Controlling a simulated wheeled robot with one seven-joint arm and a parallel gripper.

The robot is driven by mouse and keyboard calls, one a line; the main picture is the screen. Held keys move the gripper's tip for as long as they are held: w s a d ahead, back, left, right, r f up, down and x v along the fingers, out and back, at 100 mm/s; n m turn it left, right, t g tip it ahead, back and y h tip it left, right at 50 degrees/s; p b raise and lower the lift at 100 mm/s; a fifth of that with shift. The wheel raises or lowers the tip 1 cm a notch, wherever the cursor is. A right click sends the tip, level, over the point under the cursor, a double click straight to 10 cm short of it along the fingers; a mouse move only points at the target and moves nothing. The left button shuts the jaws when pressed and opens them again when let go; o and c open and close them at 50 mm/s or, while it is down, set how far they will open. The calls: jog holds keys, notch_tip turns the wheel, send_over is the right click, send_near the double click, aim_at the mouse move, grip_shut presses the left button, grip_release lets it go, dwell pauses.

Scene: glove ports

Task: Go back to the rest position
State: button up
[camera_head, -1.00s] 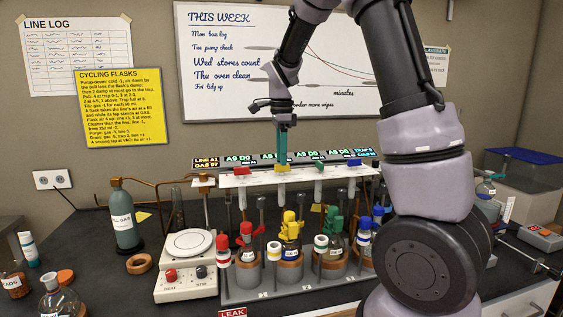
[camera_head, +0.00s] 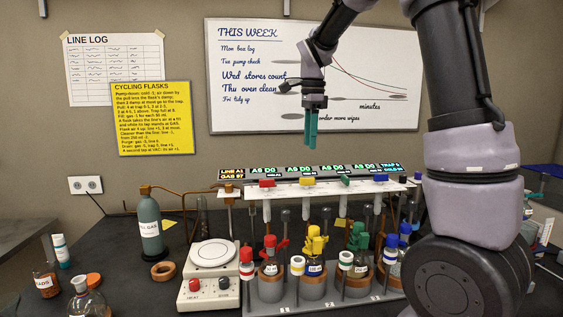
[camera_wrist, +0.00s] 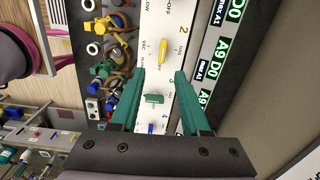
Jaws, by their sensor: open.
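My gripper (camera_head: 311,130) has green fingers and hangs in the air above the flask rack, in front of the whiteboard. In the wrist view my gripper (camera_wrist: 157,90) is open, with nothing between its fingers. Below it is the white manifold panel (camera_head: 289,192) with red, yellow, green and blue taps. The yellow tap (camera_wrist: 163,51) and green tap (camera_wrist: 153,98) show in the wrist view, apart from the fingers. My arm hides part of the right side of the bench.
The rack holds several flasks with coloured clamps, such as the yellow one (camera_head: 315,240). A hotplate (camera_head: 212,258) and a grey-green gas bottle (camera_head: 150,225) stand to the left. The whiteboard (camera_head: 240,110) is on the wall behind. The air around the gripper is clear.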

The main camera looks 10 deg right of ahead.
jog(key=s+d+r+n+t, duration=0.1)
jog(key=s+n+t, duration=0.1)
jog(key=s+n, duration=0.2)
jog(key=s+d+r+n+t+y, duration=0.1)
jog(key=s+n, duration=0.4)
jog(key=s, duration=0.6)
jog(key=s+d+r+n+t, duration=0.1)
jog(key=s+d+n+t, duration=0.2)
jog(key=s, duration=0.5)
jog(key=shift+d+r+n+t+y, duration=0.15)
jog(key=shift+r+n+t+y, duration=0.25)
jog(key=shift+n, duration=0.3)
